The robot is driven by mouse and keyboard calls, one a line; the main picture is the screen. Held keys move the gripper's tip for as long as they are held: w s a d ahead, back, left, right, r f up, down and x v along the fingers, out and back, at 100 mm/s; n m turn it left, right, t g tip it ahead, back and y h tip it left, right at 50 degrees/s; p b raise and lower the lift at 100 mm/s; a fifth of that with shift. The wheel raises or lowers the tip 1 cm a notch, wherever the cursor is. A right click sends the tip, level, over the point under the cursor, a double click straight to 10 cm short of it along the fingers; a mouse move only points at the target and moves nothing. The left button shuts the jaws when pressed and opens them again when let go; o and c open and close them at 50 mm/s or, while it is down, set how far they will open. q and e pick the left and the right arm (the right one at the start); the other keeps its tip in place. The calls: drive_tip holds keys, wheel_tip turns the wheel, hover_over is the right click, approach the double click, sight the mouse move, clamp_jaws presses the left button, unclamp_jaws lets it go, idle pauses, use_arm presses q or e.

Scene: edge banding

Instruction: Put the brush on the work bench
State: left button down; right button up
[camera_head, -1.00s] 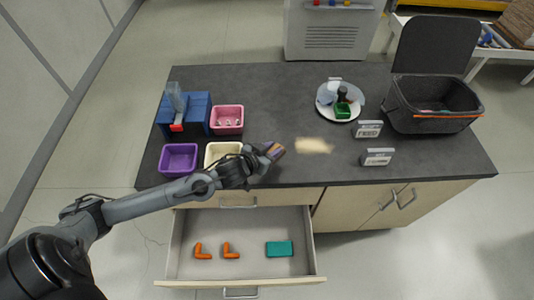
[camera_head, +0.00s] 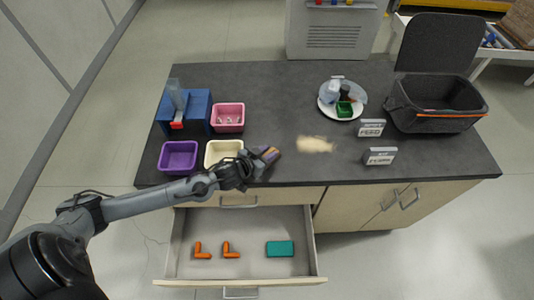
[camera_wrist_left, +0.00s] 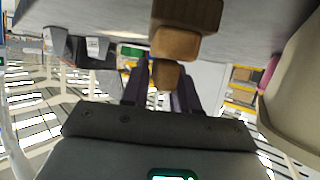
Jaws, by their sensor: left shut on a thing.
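The brush (camera_head: 270,154) is a small brown block with a darker striped part, low over the front edge of the dark-topped work bench (camera_head: 275,110). My left gripper (camera_head: 260,158) is shut on it, just right of the cream bin. In the left wrist view the brush's wooden part (camera_wrist_left: 176,44) shows between and beyond the fingers of the left gripper (camera_wrist_left: 162,92), close to the bench surface. I cannot tell whether it touches the bench. My right gripper is not in view.
A pale pile (camera_head: 315,144) lies right of the brush. Purple (camera_head: 178,157), pink (camera_head: 228,117) and cream (camera_head: 222,150) bins stand left. A plate (camera_head: 340,105) and black basket (camera_head: 436,104) stand right. The open drawer (camera_head: 242,262) juts out below the arm. The bench middle is clear.

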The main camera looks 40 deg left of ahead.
use_arm(q)
drive_tip(key=shift+f, duration=0.1)
drive_tip(key=c, duration=0.8)
unclamp_jaws()
drive_tip(key=shift+c, duration=0.2)
drive_tip(key=p+v, duration=0.2)
drive_tip(key=v, duration=1)
drive_tip(key=s+d+f+m+g, duration=0.2)
drive_tip(key=s+d+f+g, duration=0.1)
drive_tip(key=s+d+g, duration=0.6)
drive_tip(key=s+d, duration=0.3)
drive_tip(key=s, duration=0.3)
drive_tip(key=shift+f, duration=0.25)
drive_tip(key=shift+p, duration=0.3)
